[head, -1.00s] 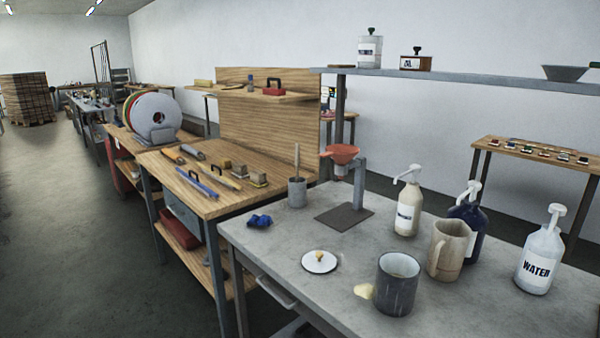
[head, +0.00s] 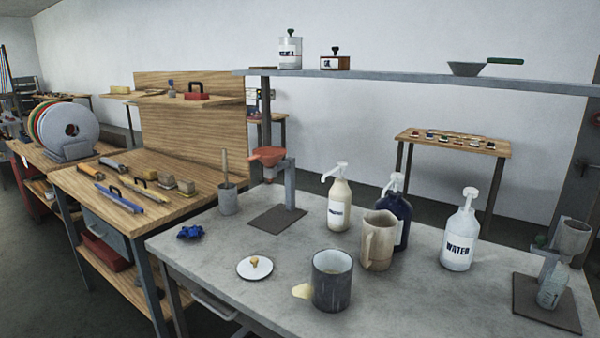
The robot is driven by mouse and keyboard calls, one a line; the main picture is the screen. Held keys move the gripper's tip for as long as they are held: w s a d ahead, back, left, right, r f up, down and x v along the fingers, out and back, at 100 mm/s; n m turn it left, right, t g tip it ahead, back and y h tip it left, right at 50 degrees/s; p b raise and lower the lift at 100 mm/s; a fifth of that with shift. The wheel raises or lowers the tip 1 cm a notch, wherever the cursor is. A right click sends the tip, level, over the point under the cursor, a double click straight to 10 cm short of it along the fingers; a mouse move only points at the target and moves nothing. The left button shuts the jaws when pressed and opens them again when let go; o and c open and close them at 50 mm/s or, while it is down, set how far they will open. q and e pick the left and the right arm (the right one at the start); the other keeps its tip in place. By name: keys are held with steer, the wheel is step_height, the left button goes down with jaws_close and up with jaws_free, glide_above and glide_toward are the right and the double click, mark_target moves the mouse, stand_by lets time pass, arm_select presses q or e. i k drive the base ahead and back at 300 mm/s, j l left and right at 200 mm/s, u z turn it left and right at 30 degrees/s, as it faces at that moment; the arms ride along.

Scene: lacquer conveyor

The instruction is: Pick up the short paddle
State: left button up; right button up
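A wooden stick (head: 225,166) stands upright in a small grey cup (head: 228,201) at the back left of the grey table (head: 210,268). Its lower end is hidden in the cup, so I cannot tell whether it is the short paddle. No other thing here is clearly a paddle. Neither of my grippers is in view.
The table holds a funnel stand (head: 289,185), blue crumpled cloth (head: 190,232), white lid (head: 255,267), dark mug (head: 332,281), beige jug (head: 377,242), several pump bottles (head: 459,238) and a dark mat (head: 546,302). A shelf (head: 400,77) spans above. A wooden bench (head: 120,215) adjoins left.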

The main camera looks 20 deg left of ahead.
mark_target(223, 150)
steer(key=j+z, duration=0.85)
steer(key=z, duration=0.2)
steer(key=k+j+z, duration=0.2)
steer(key=j, duration=0.15)
steer(key=j+z, duration=0.2)
steer(key=k+j+z, duration=0.2)
steer(key=j, duration=0.2)
steer(key=k+j+z, duration=0.15)
steer(key=j, duration=0.3)
steer(key=k+j+z, duration=0.2)
steer(key=k+j, duration=0.5)
steer(key=j, duration=0.15)
steer(key=k+j, duration=0.35)
steer(key=j, duration=0.1)
